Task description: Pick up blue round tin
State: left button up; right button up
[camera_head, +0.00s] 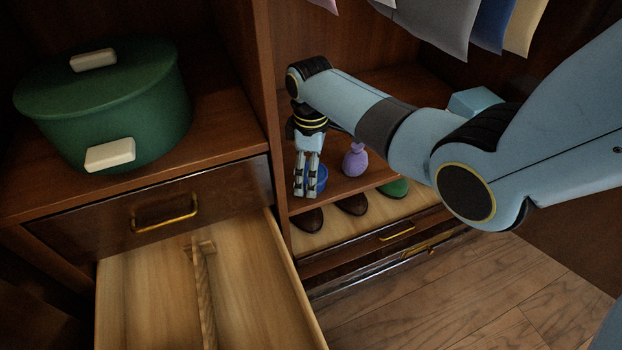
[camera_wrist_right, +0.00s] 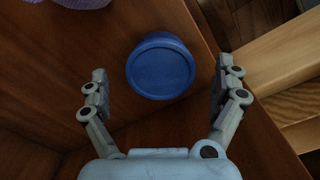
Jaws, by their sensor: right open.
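The blue round tin (camera_head: 316,188) stands on the wooden shelf inside the armoire, partly hidden behind my right gripper (camera_head: 305,194) in the head view. In the right wrist view the tin (camera_wrist_right: 160,66) shows its round lid, lying between and a little beyond the fingertips of my right gripper (camera_wrist_right: 159,88). The fingers are open, one on each side of the tin, with visible gaps, and hold nothing. My left gripper is not in view.
A purple pouch-like item (camera_head: 355,160) stands just right of the tin. Dark shoes (camera_head: 352,203) and a green item (camera_head: 395,187) sit on a lower pull-out shelf. A green pot (camera_head: 110,105) stands left, above an open drawer (camera_head: 255,290). Clothes (camera_head: 440,28) hang above.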

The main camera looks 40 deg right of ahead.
jog(key=shift+a+f, duration=0.1)
jog(key=shift+f, duration=0.65)
jog(key=shift+r, duration=0.15)
jog(key=shift+c, duration=0.5)
jog(key=c, duration=1.2)
jog(key=shift+c, duration=0.2)
